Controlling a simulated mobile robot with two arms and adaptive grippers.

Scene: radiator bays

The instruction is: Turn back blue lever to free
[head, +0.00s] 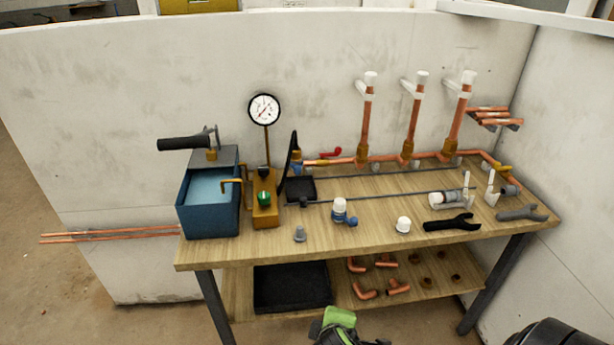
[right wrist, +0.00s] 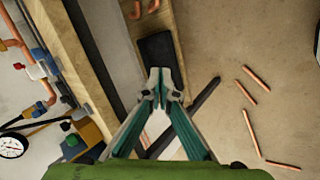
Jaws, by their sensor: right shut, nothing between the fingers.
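No lever that I can clearly call blue stands out. A small blue fitting (head: 296,168) sits at the left end of the copper pipe run, partly behind a black hose. My right gripper (right wrist: 157,92) is shut and empty, in front of the bench and apart from these parts. My left gripper is out of view.
A black tray (head: 291,288) and copper elbows lie on the lower shelf. White walls enclose the back and right.

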